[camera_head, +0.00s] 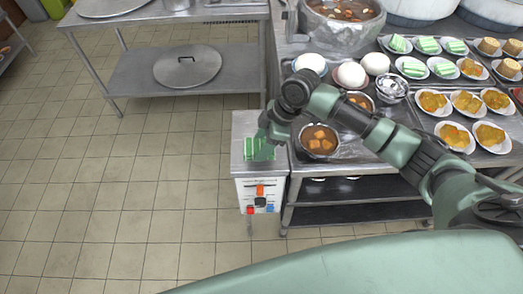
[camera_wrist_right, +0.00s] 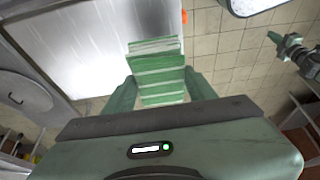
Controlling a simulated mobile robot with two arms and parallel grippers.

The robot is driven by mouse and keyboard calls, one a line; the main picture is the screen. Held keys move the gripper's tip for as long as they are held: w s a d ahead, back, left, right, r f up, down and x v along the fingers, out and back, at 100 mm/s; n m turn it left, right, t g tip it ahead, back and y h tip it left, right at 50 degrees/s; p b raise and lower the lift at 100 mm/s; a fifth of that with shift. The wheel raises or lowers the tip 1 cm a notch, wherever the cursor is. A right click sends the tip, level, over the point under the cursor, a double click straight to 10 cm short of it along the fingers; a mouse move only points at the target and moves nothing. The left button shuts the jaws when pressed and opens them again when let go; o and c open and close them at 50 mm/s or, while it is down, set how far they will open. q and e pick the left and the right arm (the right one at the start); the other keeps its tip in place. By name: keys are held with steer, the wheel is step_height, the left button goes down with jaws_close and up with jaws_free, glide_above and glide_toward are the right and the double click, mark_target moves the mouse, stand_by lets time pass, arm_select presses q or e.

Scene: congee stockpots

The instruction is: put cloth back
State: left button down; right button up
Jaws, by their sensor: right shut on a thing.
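The cloth (camera_head: 252,148) is green with pale stripes, folded in layers. In the head view it is at the top of a metal box-shaped unit (camera_head: 244,126) at the end of the counter. My right gripper (camera_head: 264,147) is shut on it, and the wrist view shows the cloth (camera_wrist_right: 158,72) between the two fingers. I cannot tell whether the cloth touches the metal top. An arm part, apparently my left gripper (camera_wrist_right: 288,48), shows small at the right of the wrist view; its jaws are unclear.
The unit has orange and red controls (camera_head: 260,190) on its front. A steel table with a round lid (camera_head: 187,66) stands behind left. The tiled floor at left is clear.

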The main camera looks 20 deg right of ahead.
steer(key=shift+f, duration=2.2)
steer(key=shift+f, duration=0.1)
steer(key=o, duration=1.2)
steer(key=v, duration=1.2)
steer(key=shift+b, duration=0.45)
steer(key=shift+s, duration=0.1)
